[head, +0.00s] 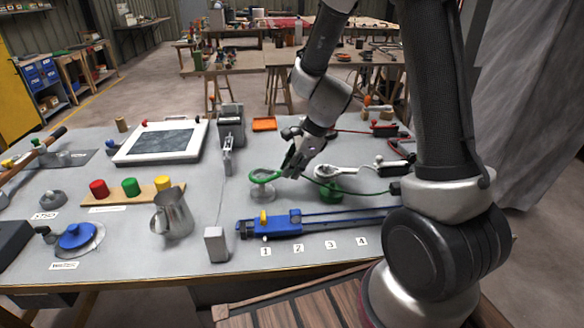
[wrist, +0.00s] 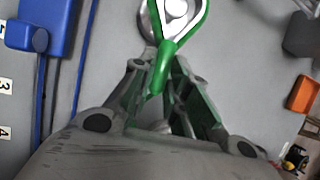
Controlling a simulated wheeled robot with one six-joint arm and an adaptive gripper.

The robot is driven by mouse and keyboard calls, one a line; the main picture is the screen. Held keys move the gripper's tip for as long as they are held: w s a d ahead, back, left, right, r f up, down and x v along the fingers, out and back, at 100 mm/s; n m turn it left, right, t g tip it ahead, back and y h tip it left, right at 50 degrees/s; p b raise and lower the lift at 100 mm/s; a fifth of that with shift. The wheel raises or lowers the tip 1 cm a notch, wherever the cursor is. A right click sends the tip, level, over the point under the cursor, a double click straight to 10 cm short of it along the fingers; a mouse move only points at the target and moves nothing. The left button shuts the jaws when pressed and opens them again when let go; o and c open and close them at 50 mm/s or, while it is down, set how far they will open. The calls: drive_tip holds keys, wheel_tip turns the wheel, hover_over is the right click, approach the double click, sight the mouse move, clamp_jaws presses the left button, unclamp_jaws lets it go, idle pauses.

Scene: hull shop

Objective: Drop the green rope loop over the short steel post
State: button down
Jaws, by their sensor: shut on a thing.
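The green rope loop (head: 265,171) is held out level by my gripper (head: 286,172) at the middle of the bench. The short steel post (head: 263,195) stands upright under the loop on a round base. In the wrist view the loop (wrist: 205,12) surrounds the post's silver top (wrist: 176,8) as seen from above. In the head view the loop is at about the height of the post's top; I cannot tell whether it is above or just around it. My gripper in the wrist view (wrist: 163,68) is shut on the loop's green stem.
A blue slide rail (head: 275,227) with a yellow knob lies in front, beside numbered labels. A green round piece (head: 331,191) and a silver fitting (head: 337,170) are to the right. A metal jug (head: 172,214) stands left. An orange tray (head: 264,124) is behind.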

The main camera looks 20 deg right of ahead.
drive_tip(key=shift+f, duration=2.1)
idle(1.0)
drive_tip(key=c, duration=0.9)
unclamp_jaws()
drive_tip(key=shift+r, duration=4)
